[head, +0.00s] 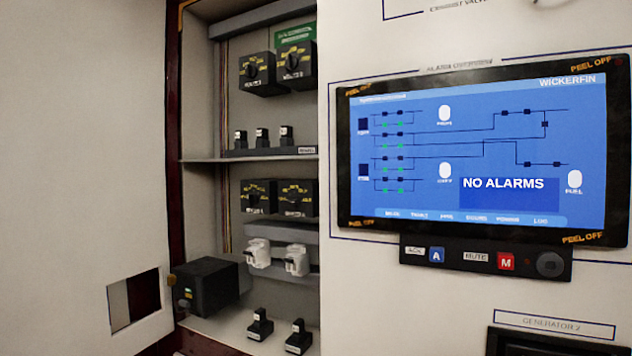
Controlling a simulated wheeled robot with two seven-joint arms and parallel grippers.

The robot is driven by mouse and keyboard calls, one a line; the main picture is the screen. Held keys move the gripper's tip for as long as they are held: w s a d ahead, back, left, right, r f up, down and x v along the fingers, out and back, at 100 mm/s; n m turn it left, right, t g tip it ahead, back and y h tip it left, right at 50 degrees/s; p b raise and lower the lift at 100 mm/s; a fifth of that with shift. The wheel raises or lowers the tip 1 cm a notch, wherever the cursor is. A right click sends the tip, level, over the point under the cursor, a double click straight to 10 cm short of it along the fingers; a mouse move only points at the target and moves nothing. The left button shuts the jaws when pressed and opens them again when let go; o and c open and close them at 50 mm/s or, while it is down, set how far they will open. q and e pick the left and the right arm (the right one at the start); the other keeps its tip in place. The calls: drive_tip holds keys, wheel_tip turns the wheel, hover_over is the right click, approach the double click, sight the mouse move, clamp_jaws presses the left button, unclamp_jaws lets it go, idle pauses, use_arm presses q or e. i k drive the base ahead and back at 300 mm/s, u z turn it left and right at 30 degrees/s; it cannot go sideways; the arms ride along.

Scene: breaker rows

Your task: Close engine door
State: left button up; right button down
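A large white panel (75,150) fills the left of the head view and looks like the engine door, standing open. It has a square cut-out (135,300) low near its right edge, with dark red and grey showing through. To its right is an open cabinet bay (230,220) with a dark red frame edge (174,130). Shelves, switches and breakers inside the bay are exposed. The door's far left edge is outside the view, and no label on it is visible. Neither of my grippers is in view.
A black box (205,286) sticks out at the bay's lower left, near the cut-out. White breakers (276,258) and small black switches (280,330) sit beside it. A blue screen (480,150) reading "NO ALARMS" is on the white wall at right, above a button strip (485,261).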

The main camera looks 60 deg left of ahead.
sight(84, 208)
drive_tip(key=z, duration=0.1)
drive_tip(key=k, duration=1.45)
drive_tip(key=u, duration=1.8)
